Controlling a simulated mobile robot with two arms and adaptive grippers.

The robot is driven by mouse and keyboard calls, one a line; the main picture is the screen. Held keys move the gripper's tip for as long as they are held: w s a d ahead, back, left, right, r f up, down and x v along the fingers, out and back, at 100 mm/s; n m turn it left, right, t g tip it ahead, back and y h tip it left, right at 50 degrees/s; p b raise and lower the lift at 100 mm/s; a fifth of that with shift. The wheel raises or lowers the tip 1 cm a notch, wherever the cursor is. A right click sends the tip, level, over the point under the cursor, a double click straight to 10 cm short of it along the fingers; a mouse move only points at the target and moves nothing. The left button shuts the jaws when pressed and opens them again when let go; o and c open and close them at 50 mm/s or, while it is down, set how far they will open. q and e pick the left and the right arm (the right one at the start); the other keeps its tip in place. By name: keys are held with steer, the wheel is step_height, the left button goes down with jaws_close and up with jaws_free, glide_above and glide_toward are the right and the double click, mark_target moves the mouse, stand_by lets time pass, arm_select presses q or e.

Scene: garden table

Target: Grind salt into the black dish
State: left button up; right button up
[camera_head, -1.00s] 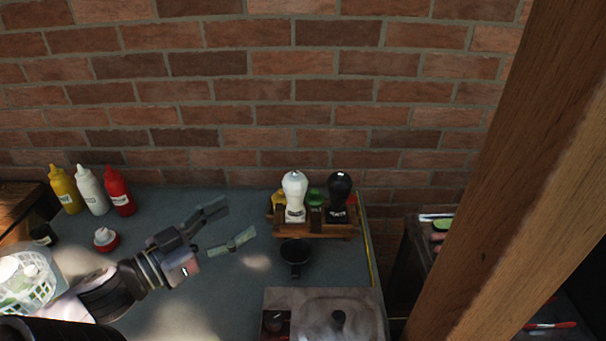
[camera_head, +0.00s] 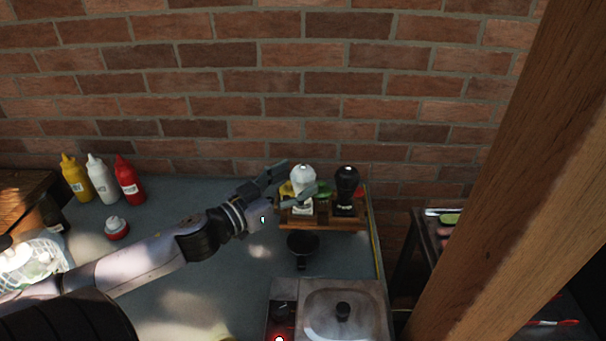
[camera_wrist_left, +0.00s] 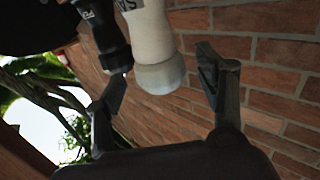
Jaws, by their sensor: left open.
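The white grinder (camera_head: 303,177) stands upright in a wooden rack (camera_head: 322,225) at the back right of the table, with the black grinder (camera_head: 346,190) to its right. My left gripper (camera_head: 289,182) is open at the white grinder, its fingers partly covering it. In the left wrist view the white grinder (camera_wrist_left: 152,45) reaches between the open fingers (camera_wrist_left: 165,85), and the black grinder (camera_wrist_left: 104,35) is beside it. I cannot tell whether a finger touches it. The black dish (camera_head: 303,245) sits on the table in front of the rack. My right gripper is out of view.
A steel appliance with a lidded top (camera_head: 343,312) stands in front of the dish. Yellow (camera_head: 76,178), white (camera_head: 102,180) and red (camera_head: 129,182) bottles stand at the back left. A small red-and-white container (camera_head: 116,228) is nearby. A wooden post (camera_head: 510,170) crosses the right side.

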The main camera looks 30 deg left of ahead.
arm_select(q)
steer(key=shift+x, duration=1.1)
steer(key=shift+w, duration=0.3)
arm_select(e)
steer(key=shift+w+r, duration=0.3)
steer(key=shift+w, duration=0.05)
arm_select(q)
steer(key=shift+c, duration=0.5)
steer(key=c, duration=1.1)
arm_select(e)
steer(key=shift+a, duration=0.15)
arm_select(q)
steer(key=shift+m+h+p, duration=0.45)
steer(key=shift+m+h, duration=0.15)
steer(key=shift+h, duration=0.2)
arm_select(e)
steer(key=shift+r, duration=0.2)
